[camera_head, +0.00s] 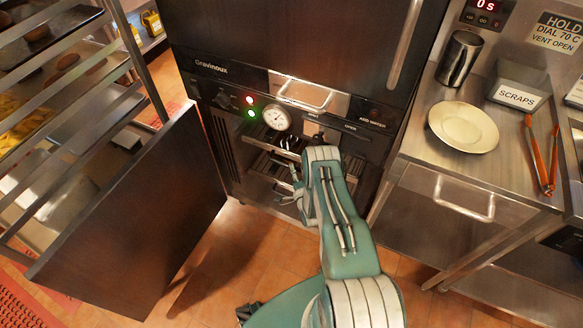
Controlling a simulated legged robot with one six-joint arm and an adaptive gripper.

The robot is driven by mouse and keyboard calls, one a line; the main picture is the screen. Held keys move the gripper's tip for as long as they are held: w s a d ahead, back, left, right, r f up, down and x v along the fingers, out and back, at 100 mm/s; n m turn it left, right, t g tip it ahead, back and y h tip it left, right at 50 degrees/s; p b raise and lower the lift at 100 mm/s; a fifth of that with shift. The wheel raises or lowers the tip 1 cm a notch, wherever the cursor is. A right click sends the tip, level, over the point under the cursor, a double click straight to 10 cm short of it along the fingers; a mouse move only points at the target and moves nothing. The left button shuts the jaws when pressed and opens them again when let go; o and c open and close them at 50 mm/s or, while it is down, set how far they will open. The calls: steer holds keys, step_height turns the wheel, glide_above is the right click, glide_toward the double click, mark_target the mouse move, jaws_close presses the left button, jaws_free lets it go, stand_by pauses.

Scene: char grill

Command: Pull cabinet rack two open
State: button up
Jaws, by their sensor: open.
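The dark cabinet (215,52), labelled Gravinoux, stands in the middle. Its lower door (140,205) is swung wide open to the left. Metal wire racks (262,163) show in the lower opening, below the dial. I cannot tell for sure which is rack two, as my arm covers much of the opening. My gripper (290,150) is open at the opening, in front of the racks. Its fingertips are small and partly hidden by my wrist, and I see nothing held. I cannot tell whether it touches a rack.
A steel counter (415,145) on the right holds a plate (463,127), a metal cup (460,58), a SCRAPS bin (518,88) and orange tongs (545,160). A shelf rack (75,75) with food trays stands left. The tiled floor (255,250) before the cabinet is clear.

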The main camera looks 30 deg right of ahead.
steer(key=shift+w+d+r, duration=0.1)
steer(key=shift+w, duration=0.7)
jaws_close()
